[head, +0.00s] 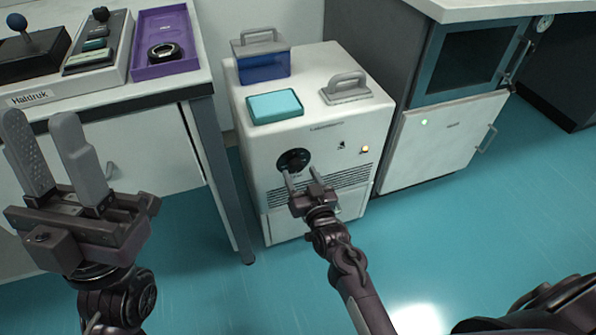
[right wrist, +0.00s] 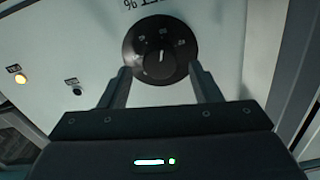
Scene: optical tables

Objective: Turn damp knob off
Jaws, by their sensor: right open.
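The damp knob appears to be the round black dial (head: 294,160) on the front of the white cabinet (head: 330,140). In the right wrist view the dial (right wrist: 160,50) shows light markings and a pale pointer line near its middle. My right gripper (head: 301,178) is open just in front of the dial. In the wrist view its fingertips (right wrist: 160,76) lie either side of the dial's lower part; I cannot tell whether they touch it. My left gripper (head: 42,130) is raised at the left, open and empty, its two grey fingers apart.
An amber lamp (head: 365,149) and a small switch (head: 341,146) sit right of the dial. A blue box (head: 263,66), a teal block (head: 274,106) and a grey handled piece (head: 346,90) stand on the cabinet. A table with a purple tray (head: 180,20) is at left. The floor at right is clear.

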